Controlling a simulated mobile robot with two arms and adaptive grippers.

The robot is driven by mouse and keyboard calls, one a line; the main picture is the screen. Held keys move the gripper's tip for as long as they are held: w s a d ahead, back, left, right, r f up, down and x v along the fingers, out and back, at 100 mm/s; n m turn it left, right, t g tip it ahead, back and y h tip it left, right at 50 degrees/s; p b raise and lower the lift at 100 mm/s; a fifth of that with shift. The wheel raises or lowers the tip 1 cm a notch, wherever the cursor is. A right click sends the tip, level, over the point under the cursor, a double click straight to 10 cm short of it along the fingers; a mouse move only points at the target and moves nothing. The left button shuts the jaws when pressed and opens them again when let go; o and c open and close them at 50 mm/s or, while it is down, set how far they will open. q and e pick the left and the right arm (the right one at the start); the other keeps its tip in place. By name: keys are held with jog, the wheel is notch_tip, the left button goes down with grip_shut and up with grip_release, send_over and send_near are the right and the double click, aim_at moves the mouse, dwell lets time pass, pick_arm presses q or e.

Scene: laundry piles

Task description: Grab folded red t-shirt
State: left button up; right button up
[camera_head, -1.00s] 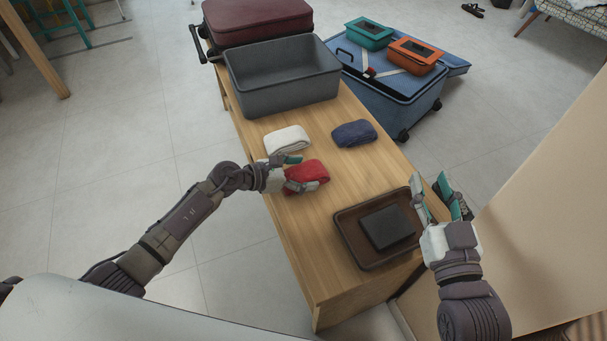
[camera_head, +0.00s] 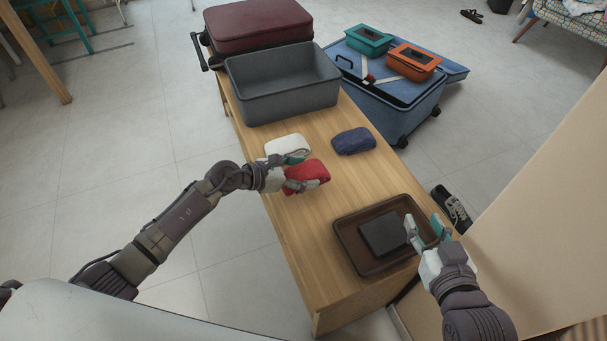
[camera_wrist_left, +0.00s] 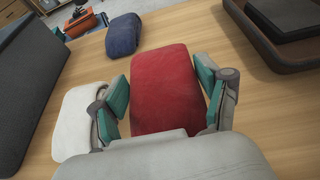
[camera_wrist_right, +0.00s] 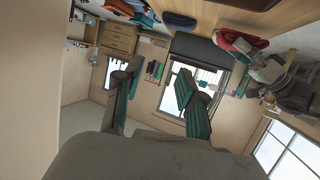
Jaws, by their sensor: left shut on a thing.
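The folded red t-shirt (camera_head: 308,174) lies on the wooden table, in front of the white folded cloth. My left gripper (camera_head: 298,172) is shut on the red t-shirt, with a finger at each side of it. In the left wrist view the red t-shirt (camera_wrist_left: 166,90) fills the space between the two teal-padded fingers (camera_wrist_left: 166,104). My right gripper (camera_head: 428,230) is open and empty, beside the brown tray's right side. Its spread fingers (camera_wrist_right: 154,92) show in the right wrist view with nothing between them.
A white folded cloth (camera_head: 287,146) and a navy one (camera_head: 354,141) lie nearby. A grey bin (camera_head: 285,98) stands behind them, and a brown tray (camera_head: 355,255) with a dark box (camera_head: 387,232) stands in front.

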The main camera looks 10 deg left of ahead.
aim_at(316, 173)
pick_arm(q)
jog(key=d+r, duration=0.1)
jog(key=d+r+p, duration=0.1)
jog(key=d+r, duration=0.1)
jog(key=shift+s+d+p, duration=0.1)
jog(key=shift+s+p, duration=0.15)
jog(key=shift+p, duration=0.15)
jog(key=s+d+r+p, duration=0.1)
jog(key=d+r+p, duration=0.3)
jog(key=d, duration=0.4)
jog(key=shift+s+d+r, duration=0.2)
jog(key=shift+s+r, duration=0.05)
jog(key=shift+r, duration=0.1)
pick_arm(e)
jog(key=s+d+f+g+h, duration=0.1)
jog(key=s+d+f+g, duration=0.1)
jog(key=s+f+g, duration=0.3)
jog(key=s+d+f+g+h, duration=0.1)
jog(key=s+d+f+g, duration=0.2)
jog(key=s+f+g, duration=0.2)
jog(key=shift+s+m+h, duration=0.3)
jog(key=shift+s+h, duration=0.1)
jog(key=shift+s, duration=1.35)
